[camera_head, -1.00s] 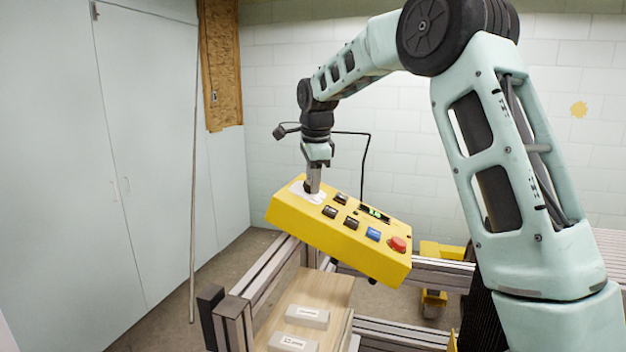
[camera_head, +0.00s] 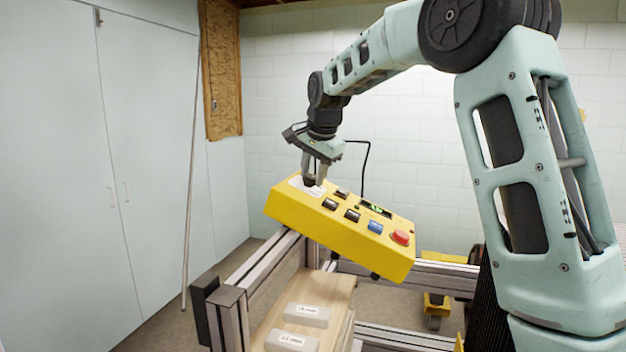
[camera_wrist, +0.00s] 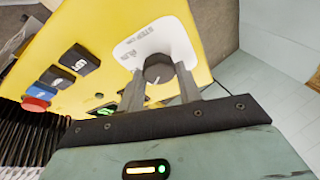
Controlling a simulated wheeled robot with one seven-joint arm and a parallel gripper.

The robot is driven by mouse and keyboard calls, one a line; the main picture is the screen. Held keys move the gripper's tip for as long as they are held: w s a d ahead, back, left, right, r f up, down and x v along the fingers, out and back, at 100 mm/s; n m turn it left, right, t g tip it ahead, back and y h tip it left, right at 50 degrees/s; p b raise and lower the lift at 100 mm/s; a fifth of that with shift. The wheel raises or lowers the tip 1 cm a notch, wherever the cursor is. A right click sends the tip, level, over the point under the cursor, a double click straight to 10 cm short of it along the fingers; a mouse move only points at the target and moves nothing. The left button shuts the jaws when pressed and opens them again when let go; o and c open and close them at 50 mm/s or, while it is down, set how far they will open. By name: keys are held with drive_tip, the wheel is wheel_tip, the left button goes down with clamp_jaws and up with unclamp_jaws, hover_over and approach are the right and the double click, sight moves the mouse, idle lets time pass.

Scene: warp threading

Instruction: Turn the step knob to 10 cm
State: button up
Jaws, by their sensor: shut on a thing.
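The step knob (camera_wrist: 158,68) is dark and round, on a white plate (camera_wrist: 148,42) lettered "STEP CM" on the yellow control box. In the wrist view my gripper (camera_wrist: 160,82) has one finger on each side of the knob, shut on it. In the head view my gripper (camera_head: 315,180) reaches down onto the left end of the yellow box (camera_head: 310,221). The knob (camera_head: 309,181) shows small and dark between the fingers there. A small display (camera_head: 377,209) with green digits is on the box; I cannot read it clearly.
The box also carries dark buttons (camera_head: 329,204), a blue button (camera_head: 375,227) and a red mushroom button (camera_head: 400,237). It stands over an aluminium frame (camera_head: 262,268). Below is a wooden board (camera_head: 330,290) with labelled grey blocks (camera_head: 307,315). A thin pole (camera_head: 189,210) stands at left.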

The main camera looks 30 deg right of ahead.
drive_tip(key=shift+n, duration=0.6)
drive_tip(key=o, duration=1)
drive_tip(key=shift+r+b, duration=0.1)
drive_tip(key=shift+b, duration=0.2)
drive_tip(key=b+v, duration=0.1)
drive_tip(key=v, duration=0.7)
drive_tip(key=b+v, duration=0.1)
drive_tip(key=v, duration=0.8)
drive_tip(key=shift+s+d, duration=0.15)
drive_tip(key=shift+s, duration=0.15)
